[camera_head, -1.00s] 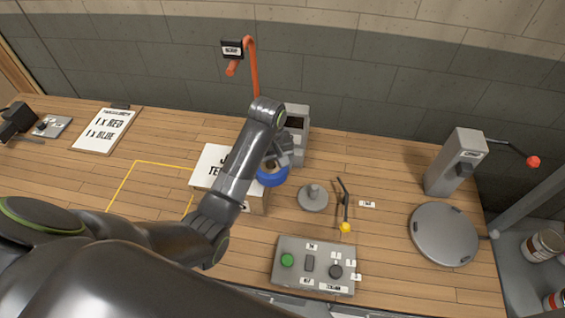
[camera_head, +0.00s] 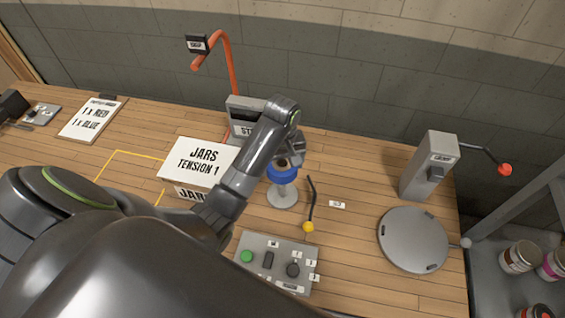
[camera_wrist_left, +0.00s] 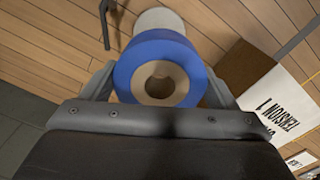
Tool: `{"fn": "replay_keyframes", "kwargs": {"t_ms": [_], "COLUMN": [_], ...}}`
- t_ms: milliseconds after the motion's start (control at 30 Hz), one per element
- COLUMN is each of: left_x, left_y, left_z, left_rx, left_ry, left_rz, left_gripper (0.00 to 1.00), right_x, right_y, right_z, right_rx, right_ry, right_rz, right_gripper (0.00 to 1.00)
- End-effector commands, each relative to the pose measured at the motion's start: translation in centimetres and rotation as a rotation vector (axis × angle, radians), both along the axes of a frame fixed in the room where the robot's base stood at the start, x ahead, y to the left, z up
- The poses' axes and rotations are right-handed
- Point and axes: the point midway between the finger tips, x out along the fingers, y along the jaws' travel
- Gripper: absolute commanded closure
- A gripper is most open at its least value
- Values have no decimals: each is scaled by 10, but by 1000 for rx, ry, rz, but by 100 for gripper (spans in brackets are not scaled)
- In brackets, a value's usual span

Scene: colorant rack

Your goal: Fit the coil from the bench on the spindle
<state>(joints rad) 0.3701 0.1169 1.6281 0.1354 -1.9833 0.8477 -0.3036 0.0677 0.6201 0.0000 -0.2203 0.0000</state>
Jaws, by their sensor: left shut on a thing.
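The coil is a blue ring with a tan core and an open centre hole. In the head view the coil (camera_head: 283,175) is held above the spindle's grey round base (camera_head: 282,197). My left gripper (camera_head: 290,160) is shut on the coil. In the left wrist view the coil (camera_wrist_left: 160,68) sits between the two fingers of the gripper (camera_wrist_left: 158,85). Part of the pale spindle base (camera_wrist_left: 158,19) shows beyond the coil there. The spindle's post is hidden behind the coil, so I cannot tell whether the coil is around it. My right gripper is not in view.
A box labelled "JARS TENSION 1" (camera_head: 199,160) stands left of the spindle. A lever with a yellow knob (camera_head: 308,226) is close on its right. A button panel (camera_head: 277,263) lies in front. A grey round plate (camera_head: 413,240) is farther right.

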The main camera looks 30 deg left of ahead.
Motion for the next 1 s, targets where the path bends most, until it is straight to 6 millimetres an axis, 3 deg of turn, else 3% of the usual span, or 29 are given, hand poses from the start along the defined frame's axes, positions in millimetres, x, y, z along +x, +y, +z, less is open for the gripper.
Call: {"fn": "replay_keyframes", "kwargs": {"t_ms": [300,600,1000], "left_x": [0,0,0], "left_y": [0,0,0], "left_z": [-28,-51,-56], "left_rx": [-1,0,0], "left_ry": [1,1,0], "left_rz": [0,0,0], "left_gripper": [46,46,46], "right_x": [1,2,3], "right_y": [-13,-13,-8], "right_z": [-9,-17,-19], "right_rx": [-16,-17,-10], "right_ry": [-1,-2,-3], "right_rz": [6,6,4], "right_gripper": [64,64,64]}}
